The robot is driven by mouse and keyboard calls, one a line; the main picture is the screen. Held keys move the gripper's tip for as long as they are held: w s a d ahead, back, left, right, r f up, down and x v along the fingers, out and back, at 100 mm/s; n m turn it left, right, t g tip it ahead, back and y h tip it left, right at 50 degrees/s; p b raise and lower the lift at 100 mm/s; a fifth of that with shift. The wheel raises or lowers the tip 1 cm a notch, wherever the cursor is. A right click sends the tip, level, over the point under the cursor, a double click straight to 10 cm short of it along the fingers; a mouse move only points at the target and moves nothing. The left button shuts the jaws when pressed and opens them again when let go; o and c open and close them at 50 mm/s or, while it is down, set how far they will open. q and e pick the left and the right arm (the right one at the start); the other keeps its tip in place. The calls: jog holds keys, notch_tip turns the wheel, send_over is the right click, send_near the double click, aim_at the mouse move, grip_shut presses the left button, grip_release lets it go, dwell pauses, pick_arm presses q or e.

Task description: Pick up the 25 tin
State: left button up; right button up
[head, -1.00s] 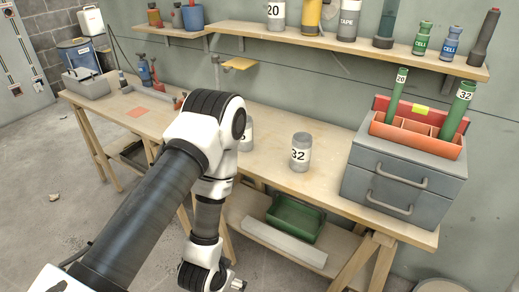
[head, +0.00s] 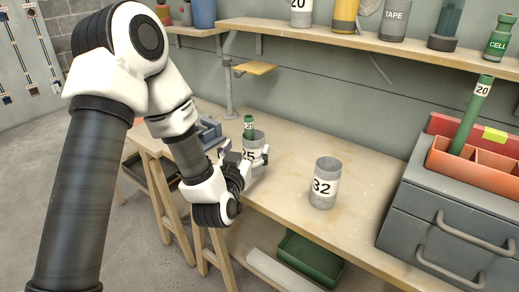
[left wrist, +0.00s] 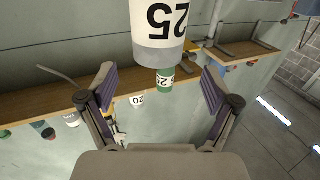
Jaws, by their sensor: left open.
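The 25 tin (head: 255,139) is a grey can with a white label, standing on the workbench. A green tube (head: 249,125) with a white label sticks out of its top. My left gripper (head: 246,155) is open at the near side of the tin and partly hides its lower part. In the left wrist view the picture is upside down: the 25 tin (left wrist: 158,28) is at the top middle, in line with the gap between my open fingers (left wrist: 156,75). I cannot tell whether the fingers reach around it. My right gripper is not in view.
A grey 32 tin (head: 325,184) stands to the right on the workbench (head: 290,150), with clear wood between. A grey toolbox (head: 420,220) carrying an orange tray (head: 480,165) is further right. A wall shelf (head: 350,42) with tins runs above. A green bin (head: 310,255) is below.

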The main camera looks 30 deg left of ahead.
aim_at(251, 141)
pick_arm(q)
jog(key=shift+w+d+r, duration=0.1)
jog(key=shift+w+r, duration=0.3)
jog(key=shift+r, duration=0.15)
jog(key=x, duration=0.2)
jog(key=f+x, duration=0.1)
jog(key=x, duration=0.2)
jog(key=shift+w+p, duration=0.25)
jog(key=shift+p, duration=0.05)
jog(key=shift+s+r, duration=0.1)
jog(key=shift+s, duration=0.05)
jog(key=c, duration=1.6)
